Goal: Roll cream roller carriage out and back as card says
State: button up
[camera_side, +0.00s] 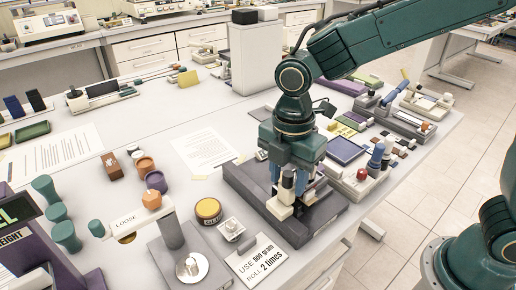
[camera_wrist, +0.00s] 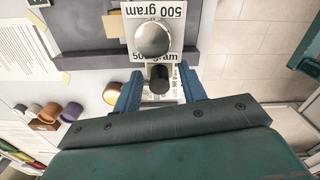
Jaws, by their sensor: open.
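The cream roller carriage (camera_side: 279,209) sits on a dark grey bed (camera_side: 240,190) in the side view, partly hidden under my gripper. Its black knob (camera_wrist: 160,79) stands upright between my fingers in the wrist view. A silver domed weight (camera_wrist: 152,40) on a plate marked "500 gram" is just beyond the knob. My gripper (camera_side: 296,183) is over the carriage, its blue fingers open on either side of the knob. The wrist view also shows the open fingers (camera_wrist: 160,92); I cannot tell whether they touch it. The card (camera_side: 257,261) reads "USE 500 gram ROLL 2 times".
A grey base with a silver disc (camera_side: 192,267) stands at the front, beside a yellow-lidded tin (camera_side: 208,211). Teal spools (camera_side: 64,235) are at left. A device with a red knob (camera_side: 362,174) is close to the right of the bed. Printed sheets (camera_side: 204,149) lie behind.

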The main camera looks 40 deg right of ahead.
grip_shut()
jog(key=w, duration=1.5)
jog(key=shift+w, duration=0.35)
grip_release()
jog(key=shift+r, duration=0.1)
notch_tip(320, 180, up, 14)
jog(key=shift+f, duration=0.2)
dwell(0.7)
jog(key=shift+d, duration=0.1)
